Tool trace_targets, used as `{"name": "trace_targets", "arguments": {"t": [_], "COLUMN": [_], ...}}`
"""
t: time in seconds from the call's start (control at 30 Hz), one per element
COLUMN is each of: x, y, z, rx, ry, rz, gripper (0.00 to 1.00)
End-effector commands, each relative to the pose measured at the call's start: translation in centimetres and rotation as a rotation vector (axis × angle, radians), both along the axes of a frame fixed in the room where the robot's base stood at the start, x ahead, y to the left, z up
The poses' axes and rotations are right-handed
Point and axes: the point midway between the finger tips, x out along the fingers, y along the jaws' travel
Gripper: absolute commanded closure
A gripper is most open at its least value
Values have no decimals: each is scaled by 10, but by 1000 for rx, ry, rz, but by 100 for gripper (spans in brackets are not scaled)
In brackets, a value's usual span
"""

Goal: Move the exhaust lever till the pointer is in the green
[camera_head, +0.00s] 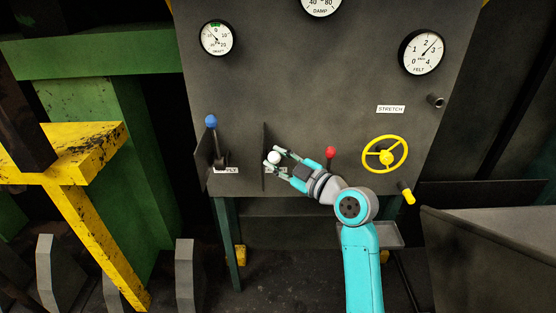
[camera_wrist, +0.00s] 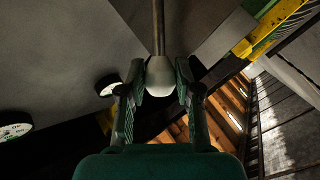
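The lever with the white knob (camera_head: 274,158) stands at the lower middle of the dark panel; the label below it is mostly hidden by my gripper. My gripper (camera_head: 272,156) has a finger on each side of the knob. In the wrist view the white knob (camera_wrist: 160,75) sits between the finger pads, which appear to touch it, and its rod runs up out of view. The draft gauge (camera_head: 216,38) at the panel's upper left has a green band at the top of its dial. Its needle is too small to read surely.
A blue-knobbed lever (camera_head: 211,121) stands left of the white one, with an upright plate between. A red-knobbed lever (camera_head: 331,152) and yellow handwheel (camera_head: 385,154) are to the right. The felt gauge (camera_head: 422,52) and damp gauge (camera_head: 321,6) are higher. A yellow beam (camera_head: 85,150) stands left.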

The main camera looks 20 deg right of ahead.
Motion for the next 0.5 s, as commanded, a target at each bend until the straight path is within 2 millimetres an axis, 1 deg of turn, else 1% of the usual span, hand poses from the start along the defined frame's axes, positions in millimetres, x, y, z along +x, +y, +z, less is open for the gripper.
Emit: {"name": "trace_targets", "arguments": {"t": [0.03,0.07,0.1,0.37,0.5], "x": [0,0,0,-2,-8], "y": [0,0,0,1,4], "z": [0,0,0,-3,-13], "rx": [0,0,0,-5,-23], "ry": [1,1,1,-12,-71], "rz": [1,1,1,3,6], "gripper": [87,95,100,100,100]}}
